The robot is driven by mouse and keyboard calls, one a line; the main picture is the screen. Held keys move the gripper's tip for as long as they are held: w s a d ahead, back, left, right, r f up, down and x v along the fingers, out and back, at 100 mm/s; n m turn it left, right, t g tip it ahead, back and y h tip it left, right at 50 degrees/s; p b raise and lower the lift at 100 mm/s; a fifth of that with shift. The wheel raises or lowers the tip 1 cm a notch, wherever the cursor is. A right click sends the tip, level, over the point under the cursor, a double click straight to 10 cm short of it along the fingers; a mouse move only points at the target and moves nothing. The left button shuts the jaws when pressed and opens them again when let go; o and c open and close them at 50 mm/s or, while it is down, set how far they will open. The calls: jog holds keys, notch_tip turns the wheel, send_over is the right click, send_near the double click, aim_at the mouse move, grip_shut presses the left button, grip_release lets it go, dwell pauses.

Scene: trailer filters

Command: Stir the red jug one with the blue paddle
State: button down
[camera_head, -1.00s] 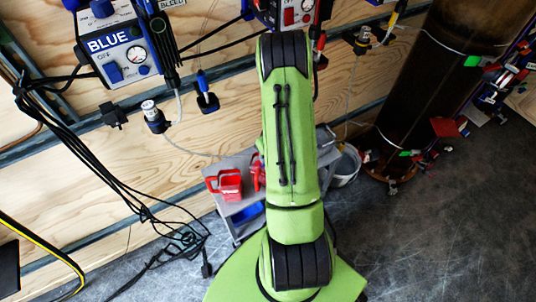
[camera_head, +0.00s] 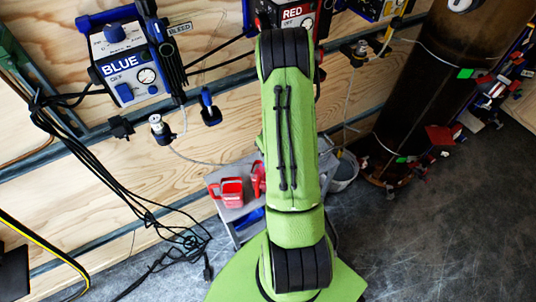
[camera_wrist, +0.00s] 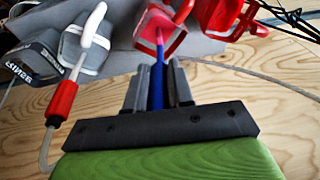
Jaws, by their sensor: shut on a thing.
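My gripper (camera_wrist: 158,92) is shut on the blue paddle (camera_wrist: 157,80) in the wrist view. The paddle's shaft runs up from the jaws to a red jug (camera_wrist: 160,32). Its far end overlaps the jug's opening; how deep it reaches inside is unclear. A second red jug (camera_wrist: 222,18) stands to the right. In the head view a red jug (camera_head: 230,192) sits on a grey stand, with another red jug (camera_head: 258,178) beside it, partly behind my arm. The jug numbers are unreadable, and my gripper and the paddle are hidden there.
Grey-white containers (camera_wrist: 42,58) and a red-collared nozzle with a hose (camera_wrist: 64,98) lie at left in the wrist view. The grey stand (camera_head: 228,218) is against the wooden wall, with a bucket (camera_head: 345,170) beside it. Black cables (camera_head: 150,215) hang at left.

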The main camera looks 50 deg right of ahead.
jog(key=shift+w+p+v, duration=0.25)
jog(key=shift+p+v, duration=0.55)
jog(key=shift+v, duration=0.45)
jog(key=shift+w+p+v, duration=0.3)
jog(key=shift+p+v, duration=0.55)
jog(key=shift+v, duration=0.45)
jog(key=shift+w+p+v, duration=0.25)
jog(key=shift+p+v, duration=0.55)
jog(key=shift+v, duration=0.45)
jog(key=shift+a+r, duration=0.15)
jog(key=shift+r, duration=0.05)
jog(key=p+v, duration=0.1)
jog(key=v, duration=0.1)
jog(key=w+p+v, duration=0.1)
jog(key=p+v, duration=0.1)
jog(key=v, duration=0.1)
jog(key=shift+r+p, duration=0.15)
jog(key=shift+p, duration=0.15)
